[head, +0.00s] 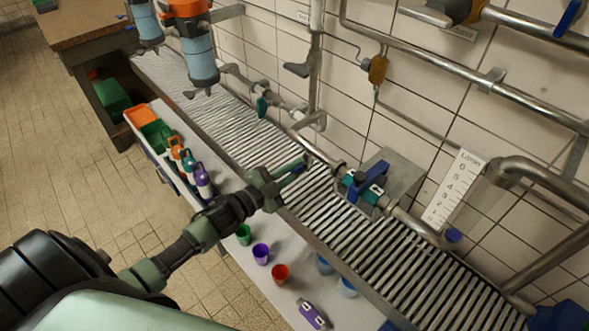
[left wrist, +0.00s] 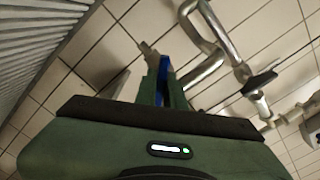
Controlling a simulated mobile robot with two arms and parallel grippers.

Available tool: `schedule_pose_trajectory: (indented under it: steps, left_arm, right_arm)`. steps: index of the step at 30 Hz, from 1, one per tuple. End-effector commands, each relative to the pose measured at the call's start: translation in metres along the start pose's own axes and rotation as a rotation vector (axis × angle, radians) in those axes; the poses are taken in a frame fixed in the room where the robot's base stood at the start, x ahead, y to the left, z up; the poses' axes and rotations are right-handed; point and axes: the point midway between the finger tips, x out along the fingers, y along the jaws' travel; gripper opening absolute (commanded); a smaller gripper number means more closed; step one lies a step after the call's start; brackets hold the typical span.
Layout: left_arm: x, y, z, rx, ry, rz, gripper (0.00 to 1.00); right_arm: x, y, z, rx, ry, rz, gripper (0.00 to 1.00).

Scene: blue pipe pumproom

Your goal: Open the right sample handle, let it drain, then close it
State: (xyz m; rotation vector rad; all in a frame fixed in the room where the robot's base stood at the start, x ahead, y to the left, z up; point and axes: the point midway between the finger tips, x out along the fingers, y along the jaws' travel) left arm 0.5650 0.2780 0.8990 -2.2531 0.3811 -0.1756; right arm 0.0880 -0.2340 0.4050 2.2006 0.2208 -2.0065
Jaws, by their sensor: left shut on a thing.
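My left gripper (head: 292,172) reaches in from the left over the slatted grating. Its fingers are shut on a slim blue handle (head: 299,169), mostly hidden by them. In the left wrist view the blue handle (left wrist: 163,68) shows between the two green fingers (left wrist: 157,88), with a grey metal pipe end beside it. I cannot tell from these views how far the handle is turned or whether liquid runs. My right gripper is not in view.
A blue lever valve (head: 365,183) sits on the pipe right of my gripper. A teal handle (head: 262,106) is farther left. Small cups (head: 261,253) and bottles (head: 202,182) stand on the white ledge in front. A tiled wall with pipes (head: 455,68) closes the back.

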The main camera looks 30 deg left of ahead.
Motion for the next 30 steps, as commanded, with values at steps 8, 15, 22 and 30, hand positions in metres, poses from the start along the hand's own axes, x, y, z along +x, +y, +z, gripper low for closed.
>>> schedule_pose_trajectory:
  steps: [8,15,22,30]
  left_arm:
    - [0.0,0.004,0.001,0.265,0.001,0.001,0.0]
    - [0.0,0.005,0.002,0.472,0.001,0.001,0.0]
    - [0.0,0.005,0.002,0.622,0.0,0.001,0.0]
    - [0.0,0.005,0.002,0.717,0.0,0.002,0.0]
  right_arm:
    - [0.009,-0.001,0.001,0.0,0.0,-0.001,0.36]
    - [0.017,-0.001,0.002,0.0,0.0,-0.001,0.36]
    - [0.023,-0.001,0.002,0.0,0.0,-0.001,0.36]
    - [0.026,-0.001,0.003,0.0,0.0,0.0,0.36]
